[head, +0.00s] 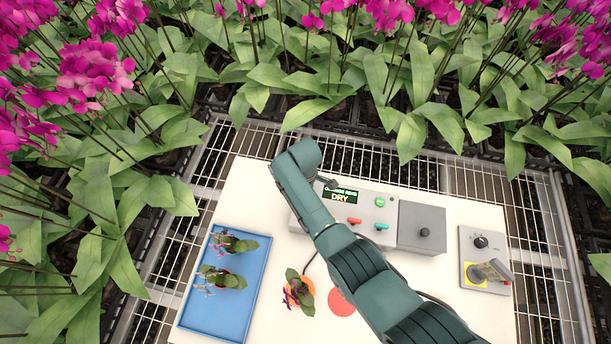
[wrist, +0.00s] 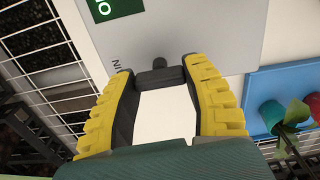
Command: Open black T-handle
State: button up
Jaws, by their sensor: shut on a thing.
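The black T-handle (wrist: 168,77) shows in the wrist view with its crossbar between my fingertips and its short stem meeting the edge of the grey control box (wrist: 200,30). My gripper (wrist: 158,74), with yellow-backed fingers, is shut on the crossbar. In the head view the control box (head: 378,208) stands at the back of the white table, with a green display (head: 341,196) reading DRY. My arm hides my gripper and the T-handle there.
A blue tray (head: 188,316) with potted plants lies left; another plant (head: 299,290) and a red disc (head: 341,302) sit mid-table. A grey box with a black knob (head: 425,232) and a lever switch (head: 488,270) are right. Orchids surround the wire bench.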

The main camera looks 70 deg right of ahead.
jog(key=shift+f, duration=0.1)
jog(key=o, duration=1.2)
notch_tip(320, 180, up, 12)
jog(key=shift+r, duration=0.1)
